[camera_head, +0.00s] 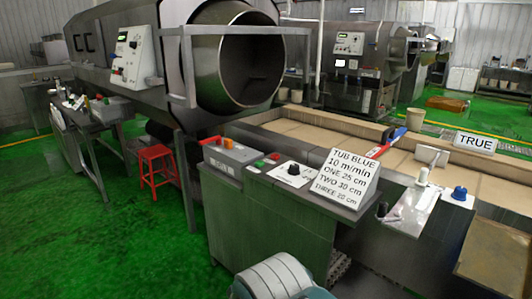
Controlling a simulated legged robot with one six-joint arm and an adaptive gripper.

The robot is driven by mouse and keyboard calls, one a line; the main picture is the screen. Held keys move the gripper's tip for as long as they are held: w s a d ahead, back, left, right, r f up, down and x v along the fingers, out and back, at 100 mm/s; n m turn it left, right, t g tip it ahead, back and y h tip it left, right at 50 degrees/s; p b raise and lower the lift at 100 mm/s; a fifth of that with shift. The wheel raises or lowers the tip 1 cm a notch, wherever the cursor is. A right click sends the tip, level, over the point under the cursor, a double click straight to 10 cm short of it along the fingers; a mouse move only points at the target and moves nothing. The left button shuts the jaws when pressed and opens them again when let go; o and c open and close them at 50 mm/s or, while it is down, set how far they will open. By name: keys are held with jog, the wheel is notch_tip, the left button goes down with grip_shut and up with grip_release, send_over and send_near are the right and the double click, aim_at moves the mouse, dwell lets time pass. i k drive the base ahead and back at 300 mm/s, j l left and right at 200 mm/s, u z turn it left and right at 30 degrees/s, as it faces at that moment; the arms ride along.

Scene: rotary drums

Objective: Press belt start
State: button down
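Beside the box are a green button (259,164) and a red button (274,156). A black knob (294,170) sits on a white plate to their right. Which control starts the belt is not readable. My gripper does not show; a white rounded part with a teal edge shows at the bottom centre.
A white sign (343,178) stands on the cabinet's right end, listing belt speed and distances. A tan conveyor belt (300,132) runs behind it. A large steel drum (238,62) stands behind. A red stool (155,165) is left; green floor (90,240) is clear at lower left.

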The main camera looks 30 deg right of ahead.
aim_at(259, 164)
jog(key=i+z, duration=0.3)
jog(key=i, duration=0.6)
jog(key=i+j+z, duration=0.1)
jog(key=i+z, duration=0.15)
jog(key=i, duration=0.65)
